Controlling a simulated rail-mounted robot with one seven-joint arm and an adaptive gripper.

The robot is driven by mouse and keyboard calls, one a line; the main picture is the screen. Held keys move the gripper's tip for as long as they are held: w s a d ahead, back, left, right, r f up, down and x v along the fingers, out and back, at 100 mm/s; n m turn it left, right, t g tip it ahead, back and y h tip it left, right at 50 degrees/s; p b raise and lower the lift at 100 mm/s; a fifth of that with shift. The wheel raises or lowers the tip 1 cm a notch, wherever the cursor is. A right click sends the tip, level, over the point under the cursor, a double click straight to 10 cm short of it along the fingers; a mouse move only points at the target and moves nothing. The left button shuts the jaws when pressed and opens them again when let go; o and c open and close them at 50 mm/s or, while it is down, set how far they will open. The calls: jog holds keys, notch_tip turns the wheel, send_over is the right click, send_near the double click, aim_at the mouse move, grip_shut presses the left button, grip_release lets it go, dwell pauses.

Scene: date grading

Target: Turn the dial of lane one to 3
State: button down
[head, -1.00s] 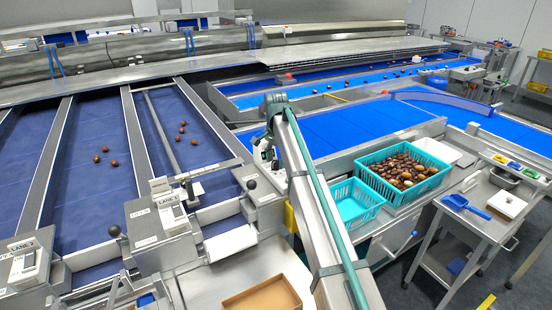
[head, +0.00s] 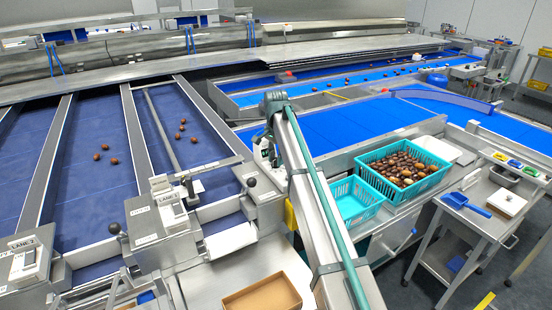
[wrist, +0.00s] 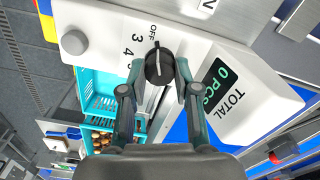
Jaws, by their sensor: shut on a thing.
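In the wrist view a round black dial (wrist: 159,67) with a pale pointer line sits on a white panel (wrist: 105,22). The labels OFF, 3 and 4 are printed beside it; the pointer line points roughly toward OFF. My gripper (wrist: 160,78) has one finger on each side of the dial and is shut on it. A dark display (wrist: 222,86) reading 0 PCS, marked TOTAL, is right of the dial. In the head view my gripper (head: 266,150) is partly hidden by my arm, and the dial cannot be made out. A LANE 1 sign (head: 170,198) stands at the left.
A grey round knob (wrist: 74,42) is on the panel's left. In the head view, a teal crate of dates (head: 447,180) and an empty teal crate (head: 346,222) stand right of my arm. A black ball knob (head: 252,182) is close to my gripper. A cardboard tray (head: 284,306) lies in front.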

jog(key=shift+n+b, duration=0.45)
jog(key=shift+n, duration=2.65)
jog(key=c, duration=0.8)
grip_release()
jog(key=shift+c, duration=0.2)
jog(key=shift+r, duration=0.1)
notch_tip(320, 180, up, 12)
